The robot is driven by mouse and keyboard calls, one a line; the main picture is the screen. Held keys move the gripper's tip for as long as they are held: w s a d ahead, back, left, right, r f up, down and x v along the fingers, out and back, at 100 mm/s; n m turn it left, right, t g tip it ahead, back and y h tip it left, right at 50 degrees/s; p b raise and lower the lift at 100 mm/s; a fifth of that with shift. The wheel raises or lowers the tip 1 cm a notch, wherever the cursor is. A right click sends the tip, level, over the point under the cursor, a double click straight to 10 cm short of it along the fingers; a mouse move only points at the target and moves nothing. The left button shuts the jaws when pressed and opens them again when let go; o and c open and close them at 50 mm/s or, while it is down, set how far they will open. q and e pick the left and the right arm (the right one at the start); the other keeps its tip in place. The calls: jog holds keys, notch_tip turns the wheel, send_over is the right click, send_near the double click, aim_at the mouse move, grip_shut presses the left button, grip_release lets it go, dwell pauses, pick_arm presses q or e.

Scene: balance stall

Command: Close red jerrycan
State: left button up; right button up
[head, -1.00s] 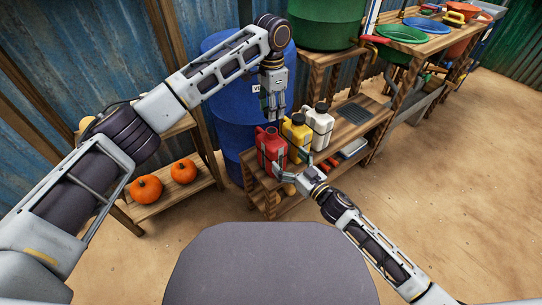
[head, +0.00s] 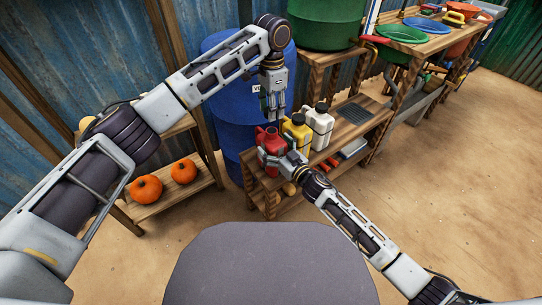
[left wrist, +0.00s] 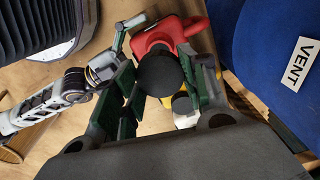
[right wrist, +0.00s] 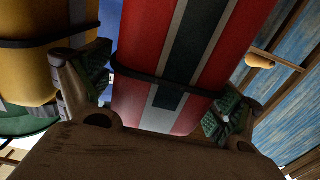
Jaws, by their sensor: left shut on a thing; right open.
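The red jerrycan (head: 270,141) stands upright on the wooden bench, at the left end of a row of jerrycans. My left gripper (head: 272,117) points down above it. In the left wrist view, its fingers are shut on a round black cap (left wrist: 160,74), with the red jerrycan (left wrist: 172,32) beyond it. The cap hides the can's mouth, so I cannot tell whether they touch. My right gripper (head: 274,157) is at the can's near side. In the right wrist view, its open fingers stand on either side of the red body (right wrist: 143,45), which has grey and black stripes.
A yellow jerrycan (head: 298,134) stands close to the right of the red one, then a white jerrycan (head: 320,124) with a black cap. A blue barrel (head: 228,110) stands behind. Pumpkins (head: 184,171) sit on a low shelf at left.

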aim_at(271, 130)
jog(key=shift+w+a, duration=0.3)
jog(key=shift+w, duration=0.1)
jog(key=c, duration=1.4)
pick_arm(q)
jog(key=shift+w+f, duration=0.1)
jog(key=shift+f, duration=2.4)
